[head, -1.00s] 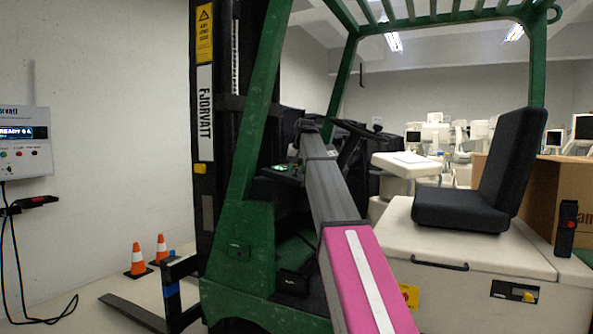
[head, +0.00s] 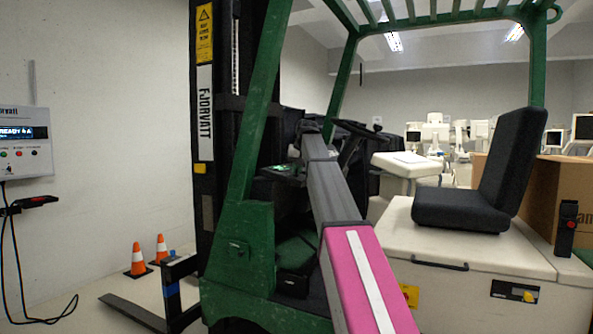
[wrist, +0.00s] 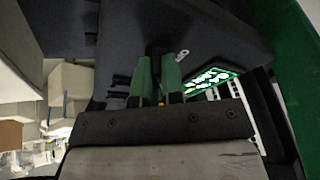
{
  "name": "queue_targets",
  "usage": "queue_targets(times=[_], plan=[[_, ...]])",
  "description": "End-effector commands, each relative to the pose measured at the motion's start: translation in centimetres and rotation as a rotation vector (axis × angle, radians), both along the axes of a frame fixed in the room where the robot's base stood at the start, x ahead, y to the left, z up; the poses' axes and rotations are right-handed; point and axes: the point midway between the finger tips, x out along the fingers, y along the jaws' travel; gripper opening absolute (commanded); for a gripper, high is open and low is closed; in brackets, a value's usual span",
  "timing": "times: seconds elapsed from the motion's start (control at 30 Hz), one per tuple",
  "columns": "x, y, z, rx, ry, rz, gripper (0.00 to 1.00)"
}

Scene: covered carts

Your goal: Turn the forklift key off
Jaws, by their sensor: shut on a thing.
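The forklift (head: 240,245) is green and cream, and my arm reaches in over its side to the dashboard. In the wrist view my gripper (wrist: 157,64) has its two green fingers close together at the dark dashboard (wrist: 215,35). The fingers are shut on a small dark piece, the key (wrist: 156,48), which is mostly hidden between them. A small silver tab (wrist: 182,55) sticks out just right of the fingertips. In the head view the fingers and the key are hidden behind my arm.
A lit green display (wrist: 210,80) sits right of the fingers. The steering wheel (head: 357,130) is close right of my arm. A green post (head: 255,110) stands to the left, and the black seat (head: 480,180) to the right.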

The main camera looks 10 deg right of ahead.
Motion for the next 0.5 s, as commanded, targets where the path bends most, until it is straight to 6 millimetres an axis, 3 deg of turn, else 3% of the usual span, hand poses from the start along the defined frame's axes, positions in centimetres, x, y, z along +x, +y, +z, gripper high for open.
queue_targets(times=[0.5], plan=[[0.04, -0.02, 0.0, -0.057, -0.077, 0.453, 0.0]])
